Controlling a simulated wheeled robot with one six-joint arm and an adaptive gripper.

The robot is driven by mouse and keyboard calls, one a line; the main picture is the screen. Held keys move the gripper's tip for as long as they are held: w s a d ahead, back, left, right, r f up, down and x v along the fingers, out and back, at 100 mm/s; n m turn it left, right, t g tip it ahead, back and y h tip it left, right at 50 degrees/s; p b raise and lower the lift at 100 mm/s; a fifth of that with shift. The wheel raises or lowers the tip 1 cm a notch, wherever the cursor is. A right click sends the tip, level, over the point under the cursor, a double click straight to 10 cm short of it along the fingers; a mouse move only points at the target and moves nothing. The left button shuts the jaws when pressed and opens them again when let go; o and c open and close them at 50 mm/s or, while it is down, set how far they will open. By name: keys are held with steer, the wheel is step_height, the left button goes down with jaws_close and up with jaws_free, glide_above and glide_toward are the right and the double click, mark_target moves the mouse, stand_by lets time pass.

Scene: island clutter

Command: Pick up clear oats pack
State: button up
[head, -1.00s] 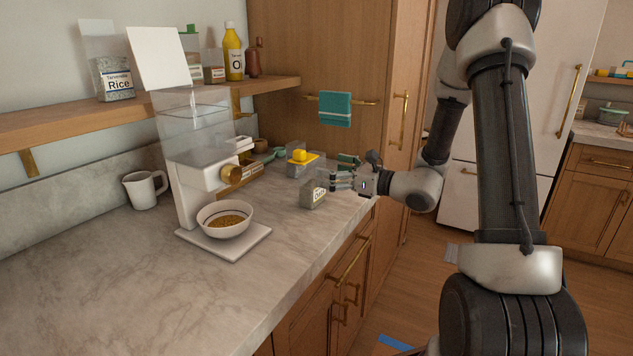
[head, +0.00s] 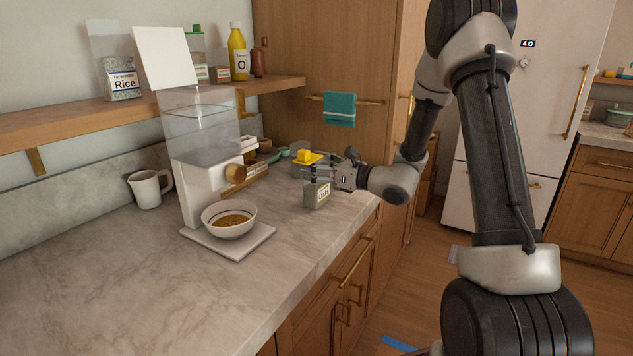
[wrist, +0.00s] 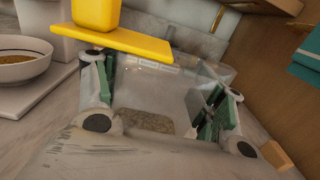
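The clear oats pack (head: 317,195) stands upright near the front edge of the marble counter, with a pale label facing the head camera. It also shows in the wrist view, where its transparent upper part and the oats in its bottom (wrist: 146,122) appear between the fingers. My gripper (head: 312,173) is level with the pack's upper part, reaching in from the right. In the wrist view its two green-padded fingers (wrist: 160,98) are spread wide, one on each side of the pack. I cannot tell whether either pad touches it.
A yellow-topped item (head: 305,157) stands close behind my gripper and looms large in the wrist view. A white dispenser (head: 205,170) with a bowl of grain (head: 229,218) is to the left. A white jug (head: 149,188) stands by the wall. The front-left counter is clear.

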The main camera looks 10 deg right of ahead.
steer(key=shift+c, duration=0.6)
steer(key=shift+r, duration=5)
